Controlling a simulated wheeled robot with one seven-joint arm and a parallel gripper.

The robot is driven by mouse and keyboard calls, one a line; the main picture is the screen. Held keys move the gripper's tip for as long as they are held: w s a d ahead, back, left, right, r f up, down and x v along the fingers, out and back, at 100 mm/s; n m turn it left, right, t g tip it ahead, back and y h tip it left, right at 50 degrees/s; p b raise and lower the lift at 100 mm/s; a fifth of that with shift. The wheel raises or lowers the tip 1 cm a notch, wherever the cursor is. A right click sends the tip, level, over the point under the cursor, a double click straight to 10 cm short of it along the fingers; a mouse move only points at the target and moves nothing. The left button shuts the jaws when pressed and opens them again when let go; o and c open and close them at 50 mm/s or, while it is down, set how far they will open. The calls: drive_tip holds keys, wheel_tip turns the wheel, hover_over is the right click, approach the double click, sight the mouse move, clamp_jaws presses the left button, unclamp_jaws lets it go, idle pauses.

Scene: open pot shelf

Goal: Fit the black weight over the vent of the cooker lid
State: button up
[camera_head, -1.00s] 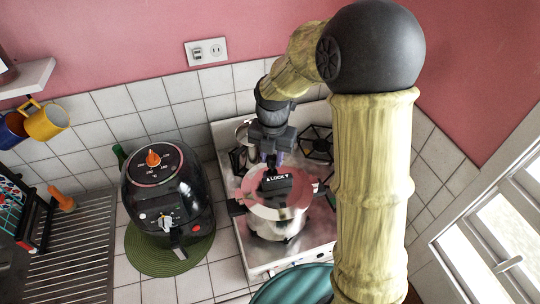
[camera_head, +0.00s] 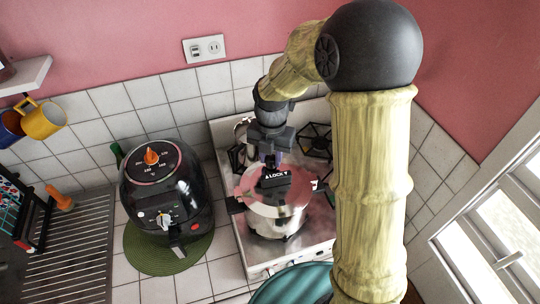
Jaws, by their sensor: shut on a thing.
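The pressure cooker (camera_head: 272,222) stands on the stove, a shiny steel pot. Its lid (camera_head: 290,200) is on top, with a black bar marked LOCK (camera_head: 277,179) across it. My gripper (camera_head: 269,163) points down right at the back of the lid, just behind the black bar. It is shut on a small dark thing, which I take to be the black weight; fingers and bar mostly hide it. The vent is hidden too, so I cannot tell whether the weight touches it.
A black air fryer (camera_head: 165,195) stands on a green round mat (camera_head: 146,262) left of the stove. The steel stove top (camera_head: 254,262) has a free burner (camera_head: 316,141) behind right. A teal round thing (camera_head: 290,287) is at the front. Mugs (camera_head: 44,120) hang far left.

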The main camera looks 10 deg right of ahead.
drive_tip(key=shift+f, duration=0.25)
drive_tip(key=o, duration=1.1)
drive_tip(key=shift+c, duration=0.2)
drive_tip(key=shift+w, duration=0.1)
wheel_tip(320, 180, up, 18)
drive_tip(key=b, duration=0.3)
drive_tip(key=shift+f, duration=0.25)
